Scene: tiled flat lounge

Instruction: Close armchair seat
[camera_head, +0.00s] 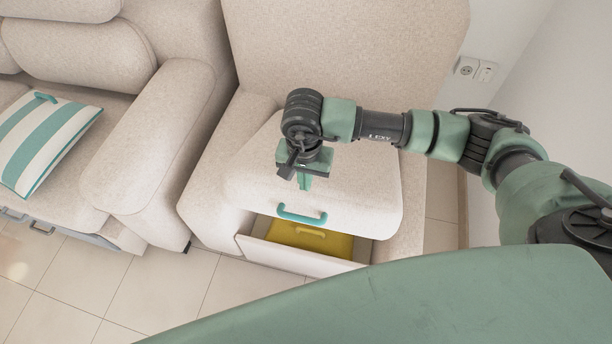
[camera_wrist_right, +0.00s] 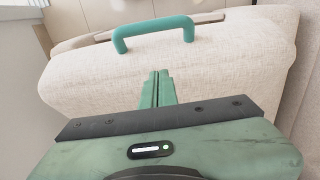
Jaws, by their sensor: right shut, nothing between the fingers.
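The armchair seat (camera_head: 355,190) is a beige cushion lid with a teal handle (camera_head: 302,215) on its front. It sits tilted above the armchair's base, and an open gap below its front edge shows a storage space with a yellow thing (camera_head: 310,238) inside. My right gripper (camera_head: 304,182) is shut and empty, above the seat just behind the handle. In the right wrist view the shut fingers (camera_wrist_right: 158,88) point toward the seat (camera_wrist_right: 225,65), apart from the teal handle (camera_wrist_right: 153,32). My left gripper is not in view.
The armchair backrest (camera_head: 345,50) rises behind the seat. A beige sofa (camera_head: 150,140) with a striped cushion (camera_head: 45,140) stands at the left. A wall with a socket (camera_head: 466,68) is at the right. Tiled floor (camera_head: 190,290) is clear in front.

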